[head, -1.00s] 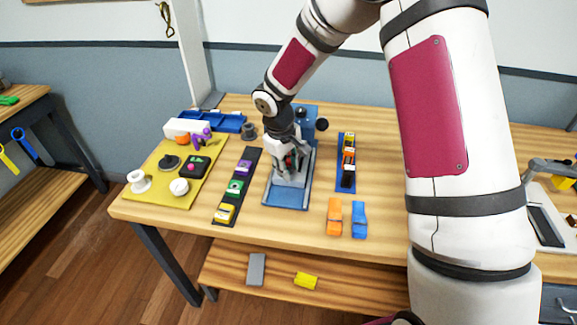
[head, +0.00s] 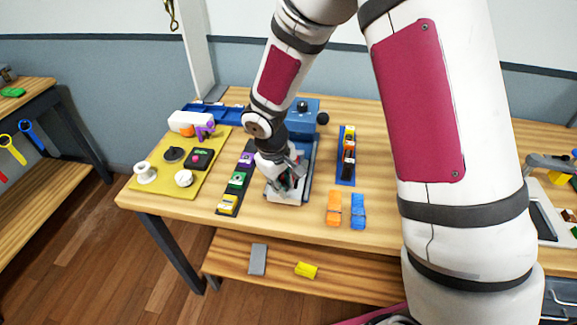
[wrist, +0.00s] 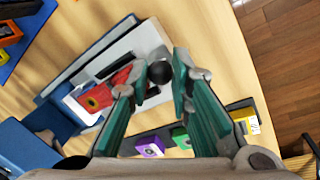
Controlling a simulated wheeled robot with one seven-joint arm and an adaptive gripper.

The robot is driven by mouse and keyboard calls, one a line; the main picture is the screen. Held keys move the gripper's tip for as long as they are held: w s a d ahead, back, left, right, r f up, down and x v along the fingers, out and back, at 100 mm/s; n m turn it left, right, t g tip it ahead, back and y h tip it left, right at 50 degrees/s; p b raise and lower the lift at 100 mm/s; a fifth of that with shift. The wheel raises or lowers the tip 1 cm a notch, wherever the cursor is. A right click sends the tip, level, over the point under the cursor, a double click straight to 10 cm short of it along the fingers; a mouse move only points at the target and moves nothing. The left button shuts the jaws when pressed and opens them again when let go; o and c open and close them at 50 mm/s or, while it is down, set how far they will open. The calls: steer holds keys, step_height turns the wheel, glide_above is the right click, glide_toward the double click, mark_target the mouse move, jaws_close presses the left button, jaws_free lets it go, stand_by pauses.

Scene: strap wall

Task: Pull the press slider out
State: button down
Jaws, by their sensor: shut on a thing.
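The press (head: 305,117) is a blue block at the back of a flat blue base, with a black knob on its side. Its slider (head: 284,199) is a light grey plate, drawn forward over the front of the base. In the wrist view the slider (wrist: 149,38) carries a red piece (wrist: 104,91) with a yellow spot. A round black knob (wrist: 160,72) stands at the slider's outer end. My gripper (head: 286,188) is over the slider. In the wrist view my gripper (wrist: 163,78) has its fingertips on either side of the knob, shut on it.
A dark strip (head: 222,208) with coloured pieces lies left of the press. A blue strip (head: 345,182) with pieces lies right. Orange (head: 334,208) and blue (head: 358,211) clips lie front right. A yellow mat (head: 155,183) holds several items. The table's front edge is close.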

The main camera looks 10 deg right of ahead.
steer(key=shift+s+a, duration=0.25)
steer(key=shift+s, duration=0.25)
steer(key=shift+s+a, duration=0.2)
steer(key=shift+s, duration=0.3)
steer(key=c, duration=1.7)
jaws_free()
steer(key=shift+s, duration=0.1)
steer(key=shift+r, duration=0.1)
steer(key=shift+a+r, duration=0.1)
steer(key=shift+r, duration=0.2)
steer(key=r, duration=0.3)
steer(key=a+r, duration=0.1)
steer(key=r, duration=0.3)
steer(key=s+r, duration=0.1)
steer(key=r, duration=0.3)
steer(key=shift+a, duration=0.4)
